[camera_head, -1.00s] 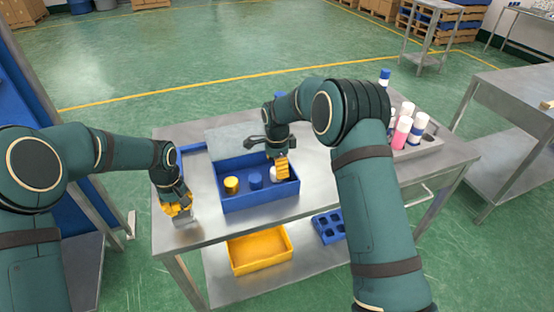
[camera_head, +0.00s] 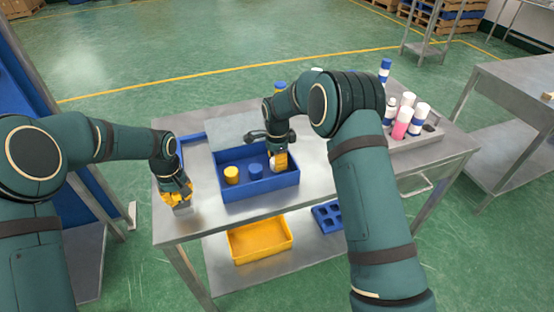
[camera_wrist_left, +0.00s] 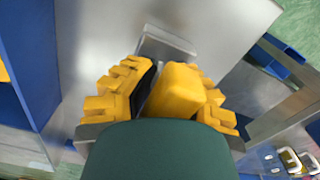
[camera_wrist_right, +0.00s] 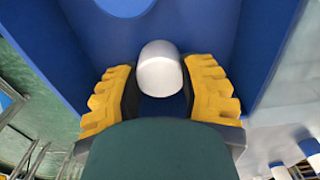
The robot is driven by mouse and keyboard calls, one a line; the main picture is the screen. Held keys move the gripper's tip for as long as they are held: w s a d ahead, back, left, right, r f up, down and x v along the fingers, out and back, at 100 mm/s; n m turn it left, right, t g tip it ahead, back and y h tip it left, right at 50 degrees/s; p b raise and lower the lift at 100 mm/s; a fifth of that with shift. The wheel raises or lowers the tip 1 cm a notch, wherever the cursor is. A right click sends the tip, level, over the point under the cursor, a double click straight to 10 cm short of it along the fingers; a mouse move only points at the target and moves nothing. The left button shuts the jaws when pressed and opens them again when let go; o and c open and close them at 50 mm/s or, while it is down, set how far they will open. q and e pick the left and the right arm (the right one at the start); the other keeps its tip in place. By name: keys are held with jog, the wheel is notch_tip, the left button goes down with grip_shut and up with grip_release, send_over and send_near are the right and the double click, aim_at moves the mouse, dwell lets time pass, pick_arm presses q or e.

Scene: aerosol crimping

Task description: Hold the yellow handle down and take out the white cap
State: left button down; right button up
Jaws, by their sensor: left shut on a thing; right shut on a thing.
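The white cap (camera_wrist_right: 159,70) is between the fingers of my right gripper (camera_wrist_right: 160,85), which is shut on it inside the blue box (camera_head: 260,190). In the head view the white cap (camera_head: 273,167) shows only partly beside the right gripper (camera_head: 280,160). The yellow handle (camera_wrist_left: 176,92) lies between the fingers of my left gripper (camera_wrist_left: 160,90), which is shut on it above a grey metal base (camera_wrist_left: 165,45). In the head view the left gripper (camera_head: 177,196) is at the table's front left, where its fingers blend with the handle.
A yellow cap (camera_head: 231,174) and a blue cap (camera_head: 255,171) stand in the blue box to the left of my right gripper. A tray (camera_head: 425,139) with several cans is at the table's right. A yellow bin (camera_head: 260,255) and a blue holder are on the lower shelf.

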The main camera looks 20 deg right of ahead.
pick_arm(q)
jog(key=shift+s+f, duration=0.25)
pick_arm(e)
jog(key=shift+r, duration=4.5)
pick_arm(q)
jog(key=c, duration=1.1)
grip_release()
jog(key=shift+o, duration=0.5)
jog(key=shift+r, duration=0.1)
jog(key=shift+w+r, duration=0.15)
jog(key=shift+r, duration=0.25)
notch_tip(320, 180, up, 11)
jog(key=shift+r, duration=0.2)
